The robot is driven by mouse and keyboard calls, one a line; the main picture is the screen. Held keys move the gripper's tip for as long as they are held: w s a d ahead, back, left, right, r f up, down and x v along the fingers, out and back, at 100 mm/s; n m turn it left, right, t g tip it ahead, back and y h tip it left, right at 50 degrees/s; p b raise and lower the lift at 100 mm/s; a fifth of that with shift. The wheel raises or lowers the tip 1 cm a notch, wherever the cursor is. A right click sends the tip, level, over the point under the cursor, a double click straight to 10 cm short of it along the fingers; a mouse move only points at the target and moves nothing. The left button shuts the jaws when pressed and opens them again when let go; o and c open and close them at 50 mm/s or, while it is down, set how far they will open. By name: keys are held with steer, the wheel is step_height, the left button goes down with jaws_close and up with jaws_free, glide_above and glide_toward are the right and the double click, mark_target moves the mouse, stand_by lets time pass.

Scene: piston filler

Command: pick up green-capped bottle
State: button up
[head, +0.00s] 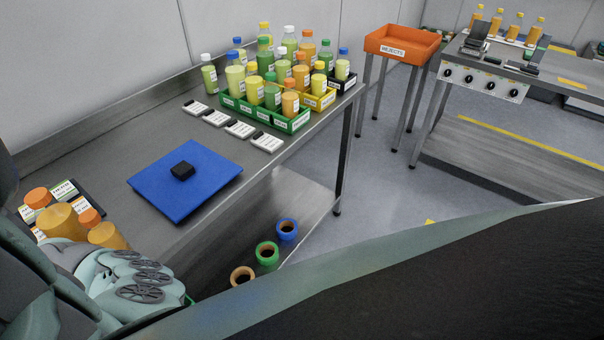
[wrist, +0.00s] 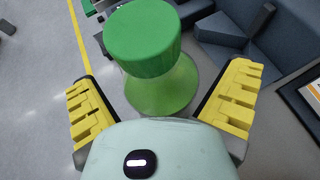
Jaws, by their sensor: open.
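Several bottles stand grouped at the far end of the steel table in the head view. Green caps show on a bottle at the back of the group (head: 264,57) and on a green bottle near the front (head: 272,96). Neighbours partly hide them. My gripper (wrist: 162,105) is open in the wrist view, its yellow-padded fingers far apart. The gripper is not seen in the head view.
Green (head: 293,126) and yellow (head: 322,102) crates hold bottles on the table (head: 105,150). White label blocks and a blue mat (head: 205,175) lie nearer. An orange rejects tray (head: 420,39) stands on legs beyond. Open floor lies between table and right-hand bench.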

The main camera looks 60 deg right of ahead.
steer(key=c, duration=1.3)
steer(key=shift+r, duration=0.15)
steer(key=shift+c, duration=0.2)
steer(key=shift+d+r, duration=0.1)
steer(key=shift+r, duration=0.3)
steer(key=r, duration=0.1)
steer(key=s+r+b, duration=0.1)
steer(key=shift+d+r, duration=0.3)
steer(key=shift+d, duration=0.05)
steer(key=s+d, duration=0.3)
steer(key=s, duration=0.3)
steer(key=s+d+r, duration=0.1)
steer(key=s+d, duration=0.2)
steer(key=s, duration=0.4)
steer(key=shift+d+r, duration=0.2)
steer(key=shift+d, duration=0.05)
